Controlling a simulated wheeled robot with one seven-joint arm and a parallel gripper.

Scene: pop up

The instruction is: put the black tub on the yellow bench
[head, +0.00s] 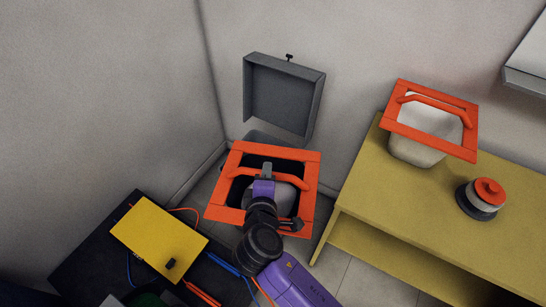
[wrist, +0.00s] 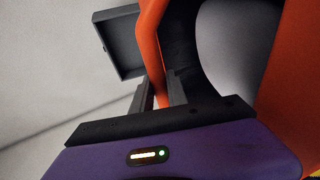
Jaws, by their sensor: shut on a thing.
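The black tub (head: 304,157) has a square orange rim, an orange handle and a dark interior. It is in the middle of the head view, to the left of the yellow bench (head: 358,208) and apart from it. My gripper (head: 266,172) is shut on the tub's handle. In the wrist view, the orange handle (wrist: 151,40) passes between the two grey fingers (wrist: 159,92). My arm hides part of the tub, and I cannot see what is beneath it.
A pale tub (head: 417,150) with an orange rim stands on the bench's far left part. A red-topped round object (head: 487,194) stands right of it. A grey open box (head: 283,95) is behind the black tub. A yellow panel (head: 158,238) lies lower left.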

